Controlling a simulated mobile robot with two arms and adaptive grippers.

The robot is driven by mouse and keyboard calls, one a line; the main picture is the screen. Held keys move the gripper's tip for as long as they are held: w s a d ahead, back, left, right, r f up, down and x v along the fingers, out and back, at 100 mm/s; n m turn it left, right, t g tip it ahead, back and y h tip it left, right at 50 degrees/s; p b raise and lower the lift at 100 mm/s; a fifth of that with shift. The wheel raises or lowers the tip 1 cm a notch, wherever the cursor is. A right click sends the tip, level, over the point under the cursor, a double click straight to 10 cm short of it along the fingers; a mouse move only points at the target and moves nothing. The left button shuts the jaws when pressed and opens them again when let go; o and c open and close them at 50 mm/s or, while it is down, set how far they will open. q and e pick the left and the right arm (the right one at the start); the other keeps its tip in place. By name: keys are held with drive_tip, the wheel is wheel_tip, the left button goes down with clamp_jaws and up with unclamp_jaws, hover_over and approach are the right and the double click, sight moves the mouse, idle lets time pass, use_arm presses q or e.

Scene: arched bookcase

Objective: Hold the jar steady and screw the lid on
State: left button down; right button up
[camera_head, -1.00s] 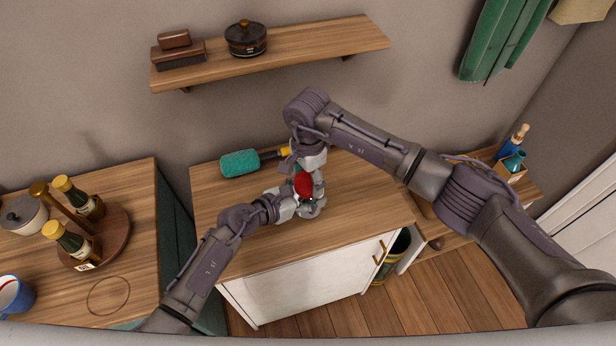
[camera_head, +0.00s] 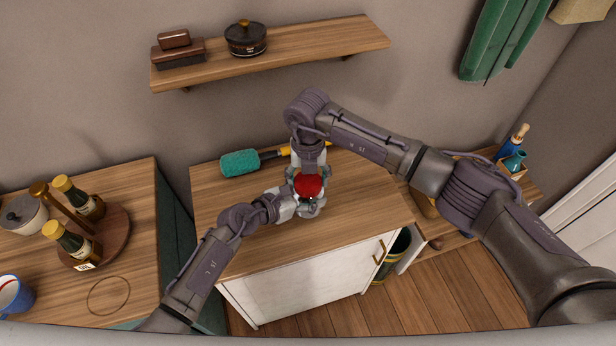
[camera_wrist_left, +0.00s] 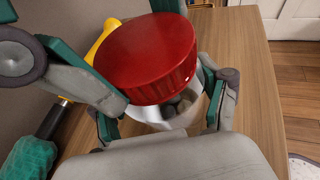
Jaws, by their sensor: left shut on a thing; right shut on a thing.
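The red lid (camera_head: 308,187) shows at the middle of the cabinet top, and large in the left wrist view (camera_wrist_left: 147,58). Under it, in the left wrist view, is the clear jar (camera_wrist_left: 152,113) with grey-brown pieces inside. The head view mostly hides the jar. My left gripper (camera_head: 306,204) comes in from the left and is shut on the jar, fingers on both sides of it. My right gripper (camera_head: 308,177) reaches down from above and behind, shut on the lid. I cannot tell whether the lid is seated on the rim.
A teal brush (camera_head: 240,162) with a yellow-and-black handle lies behind on the wooden cabinet top (camera_head: 365,205). A wall shelf (camera_head: 310,45) is above. Bottles stand on a round tray (camera_head: 118,240) at left. The cabinet top's right side is clear.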

drive_tip(key=shift+m, duration=1.2)
drive_tip(key=o, duration=1.4)
drive_tip(key=shift+c, duration=0.2)
wheel_tip(320, 180, up, 12)
use_arm(q)
unclamp_jaws()
drive_tip(key=shift+a, duration=0.1)
drive_tip(key=v, duration=1.2)
